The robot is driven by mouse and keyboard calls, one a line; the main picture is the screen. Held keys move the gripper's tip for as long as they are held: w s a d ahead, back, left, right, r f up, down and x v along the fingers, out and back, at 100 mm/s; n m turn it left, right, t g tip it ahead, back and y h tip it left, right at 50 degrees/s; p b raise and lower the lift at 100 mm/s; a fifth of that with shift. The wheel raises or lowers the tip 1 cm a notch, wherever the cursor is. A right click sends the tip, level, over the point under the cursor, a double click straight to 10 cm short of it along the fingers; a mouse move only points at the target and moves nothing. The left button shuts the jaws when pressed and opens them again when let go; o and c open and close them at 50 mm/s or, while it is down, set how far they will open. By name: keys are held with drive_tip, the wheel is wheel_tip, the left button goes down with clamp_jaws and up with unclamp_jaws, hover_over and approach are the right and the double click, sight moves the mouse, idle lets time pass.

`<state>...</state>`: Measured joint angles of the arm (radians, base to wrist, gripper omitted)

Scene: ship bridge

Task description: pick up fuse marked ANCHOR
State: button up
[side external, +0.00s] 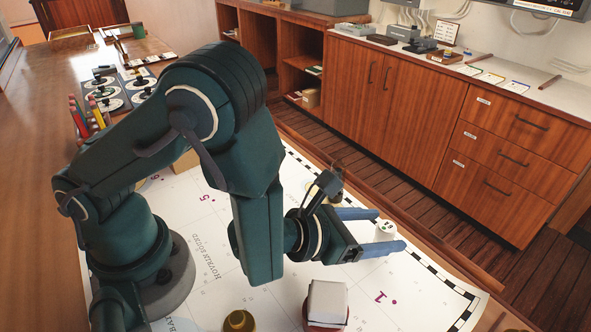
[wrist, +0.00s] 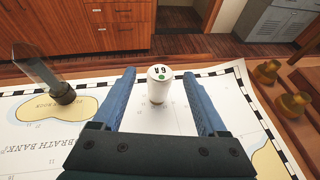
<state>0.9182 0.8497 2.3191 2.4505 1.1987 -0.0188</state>
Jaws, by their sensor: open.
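A white cylinder (wrist: 158,88), likely a fuse, stands upright on the chart.
The chart (wrist: 40,140) covers the table. A white block (side external: 327,300) on a red base and a brass piece (side external: 239,321) stand near the front. A dark-based clear object (wrist: 62,90) stands left of my gripper. Brass fittings (wrist: 268,72) lie right.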

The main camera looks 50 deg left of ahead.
drive_tip(key=shift+w+f, duration=0.15)
drive_tip(key=shift+f, duration=0.3)
drive_tip(key=shift+x, duration=2.4)
clamp_jaws()
drive_tip(key=shift+r, duration=0.25)
